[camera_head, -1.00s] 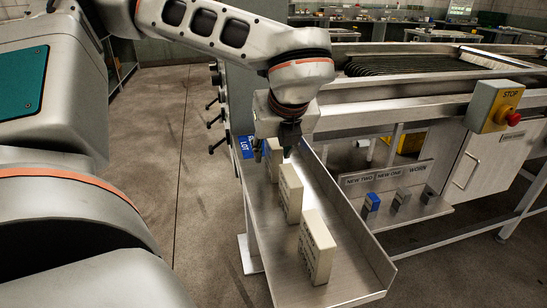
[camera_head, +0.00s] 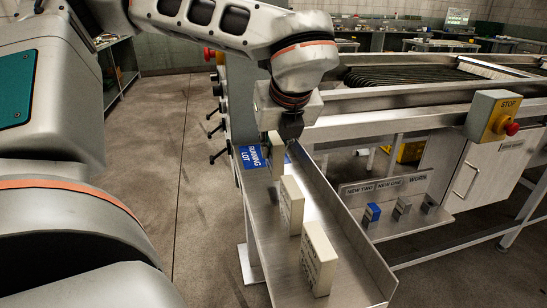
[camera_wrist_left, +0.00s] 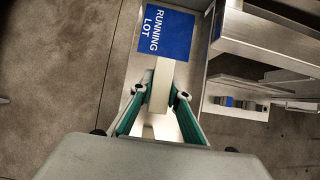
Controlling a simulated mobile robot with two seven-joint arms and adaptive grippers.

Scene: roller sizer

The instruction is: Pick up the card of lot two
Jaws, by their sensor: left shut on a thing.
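Three cream block-like cards stand in a row on a narrow metal shelf (camera_head: 262,235) in the head view. My left gripper (camera_head: 282,142) is shut on the farthest card (camera_head: 276,160), which is upright and appears raised off the shelf. In the left wrist view, the two green-backed fingers (camera_wrist_left: 160,95) press on both sides of this card (camera_wrist_left: 161,80). The middle card (camera_head: 291,205) and the nearest card (camera_head: 319,258) stand free. Their print is too small to read, so I cannot tell which is lot two. My right gripper is out of view.
A blue "RUNNING LOT" label (camera_head: 252,157) lies at the shelf's far end, beyond the held card. A raised wall (camera_head: 345,222) runs along the shelf's right side. Further right are small blocks by "NEW TWO", "NEW ONE" and "WORN" labels (camera_head: 385,186), and a yellow stop box (camera_head: 490,115).

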